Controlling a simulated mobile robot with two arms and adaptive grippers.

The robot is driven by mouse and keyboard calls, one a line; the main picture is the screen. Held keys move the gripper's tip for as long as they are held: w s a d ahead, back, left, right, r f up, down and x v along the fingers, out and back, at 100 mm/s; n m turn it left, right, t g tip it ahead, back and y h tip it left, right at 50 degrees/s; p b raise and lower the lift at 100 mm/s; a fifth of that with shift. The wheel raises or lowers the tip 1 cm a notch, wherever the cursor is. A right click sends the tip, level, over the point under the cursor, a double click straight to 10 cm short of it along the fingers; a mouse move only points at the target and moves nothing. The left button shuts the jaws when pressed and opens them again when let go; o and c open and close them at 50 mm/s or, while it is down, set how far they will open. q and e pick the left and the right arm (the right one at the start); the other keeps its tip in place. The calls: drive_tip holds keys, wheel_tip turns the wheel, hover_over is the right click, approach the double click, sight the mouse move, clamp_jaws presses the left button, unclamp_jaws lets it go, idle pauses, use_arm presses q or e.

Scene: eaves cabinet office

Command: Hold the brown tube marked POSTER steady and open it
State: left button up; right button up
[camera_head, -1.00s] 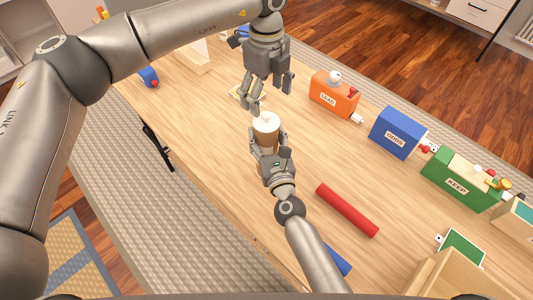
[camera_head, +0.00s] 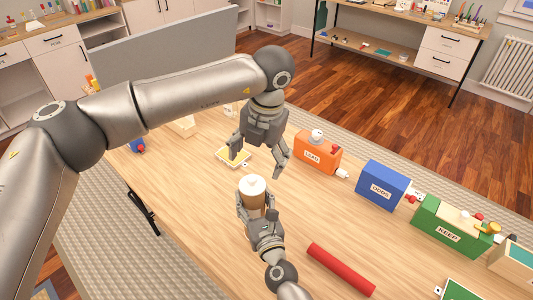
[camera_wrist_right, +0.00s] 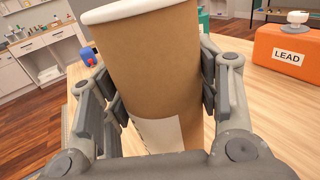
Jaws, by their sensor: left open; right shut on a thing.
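The brown tube (camera_head: 256,201) stands upright over the table, its white cap (camera_head: 252,185) on its top end. My right gripper (camera_head: 256,208) is shut around its sides from the front. In the right wrist view the tube (camera_wrist_right: 155,70) fills the space between the pads of my right gripper (camera_wrist_right: 155,95), with a white rim at its top and part of a pale label low down; no lettering is readable there. My left gripper (camera_head: 250,163) points down, open and empty, above and slightly behind the cap, fingers spread apart. It does not appear to touch the cap.
A red tube (camera_head: 341,270) lies right of my right arm. An orange LEAD box (camera_head: 317,152), a blue DOOR box (camera_head: 382,187) and a green KEEP box (camera_head: 450,228) line the far right edge. A small yellow tray (camera_head: 233,157) lies behind the left gripper. Bare tabletop lies left of the tube.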

sight(252, 177)
use_arm(q)
drive_tip(key=f+m, duration=0.3)
drive_tip(key=m, duration=0.4)
drive_tip(key=w+a+f+m+t+y, duration=0.1)
drive_tip(key=f+m, duration=0.1)
drive_tip(key=m, duration=0.5)
drive_tip(key=f+m+t+y, duration=0.1)
drive_tip(key=f+m, duration=0.2)
drive_tip(key=m, duration=0.4)
drive_tip(key=shift+w+a+f, duration=0.15)
drive_tip(key=shift+a+f, duration=0.1)
drive_tip(key=shift+f, duration=0.1)
drive_tip(key=c, duration=1.2)
drive_tip(key=shift+o, duration=0.2)
drive_tip(key=shift+r, duration=0.25)
